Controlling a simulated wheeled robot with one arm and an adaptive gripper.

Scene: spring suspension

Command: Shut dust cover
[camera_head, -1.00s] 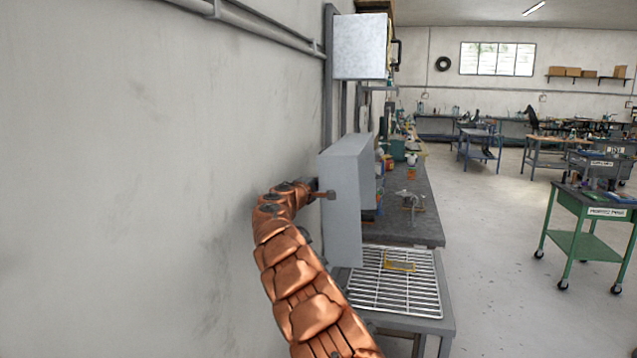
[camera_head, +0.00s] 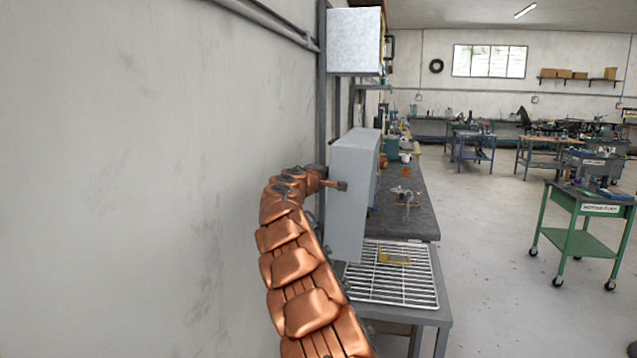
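The dust cover appears to be the upright light-grey box-shaped panel (camera_head: 346,205), which stands at the left end of the workbench, above the wire rack. Its broad left face is toward me and its narrow side faces right. My copper-coloured arm curves up along its left side. My gripper (camera_head: 341,186) is small in the picture and lies against or just in front of the left face, at about mid-height. I cannot tell whether it touches. Its fingers are too small to read. The far side of the cover and whatever it closes over are hidden.
A white wire rack (camera_head: 392,285) with a yellow frame lies on a grey table in front. The dark bench (camera_head: 410,215) behind holds bottles and tools. A plain wall (camera_head: 150,180) is close on the left. A green cart (camera_head: 582,220) stands right; the floor between is clear.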

